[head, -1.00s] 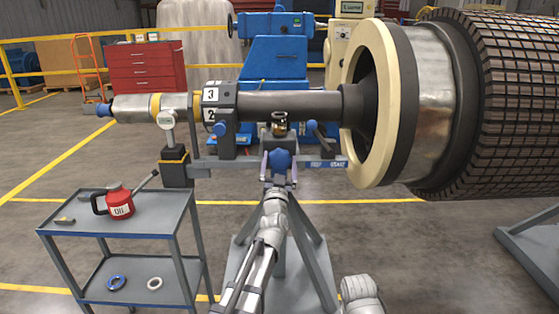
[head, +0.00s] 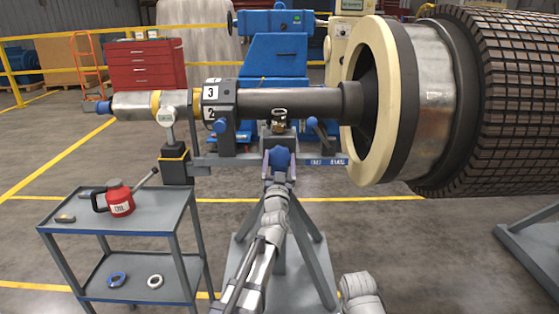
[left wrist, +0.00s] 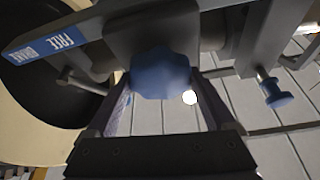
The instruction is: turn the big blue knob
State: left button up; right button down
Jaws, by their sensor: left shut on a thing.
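The big blue knob (head: 279,157) is on the front of the stand, below the shaft. It has a lobed rim and also shows in the left wrist view (left wrist: 160,75). My left gripper (head: 279,167) reaches up to it from below, with a finger on each side. In the left wrist view the left gripper (left wrist: 162,100) is shut on the knob, and the fingers hide part of its sides. My right gripper is not in view.
A blue FREE/BRAKE label (head: 328,162) is on the bar right of the knob. Smaller blue knobs (head: 219,126) and (head: 312,122) are nearby. A cart (head: 140,228) with a red oil can (head: 119,199) stands at left. The rotor (head: 500,100) fills the upper right.

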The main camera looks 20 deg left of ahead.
pick_arm(q)
jog(key=n+y, duration=0.1)
jog(key=n, duration=0.2)
jog(key=n+g+y, duration=0.1)
jog(key=n+y, duration=0.1)
jog(key=n, duration=0.1)
jog(key=shift+n, duration=0.4)
jog(key=shift+n+g+y+p, duration=0.45)
jog(key=shift+n+y, duration=0.3)
jog(key=shift+n, duration=0.6)
jog(key=shift+n+g+y+p, duration=0.2)
jog(key=shift+n+g+y, duration=0.45)
jog(key=shift+n, duration=0.7)
jog(key=o, duration=1.1)
jog(key=b+v, duration=0.2)
jog(key=v, duration=0.5)
jog(key=shift+s+d+f, duration=0.2)
jog(key=shift+s, duration=0.15)
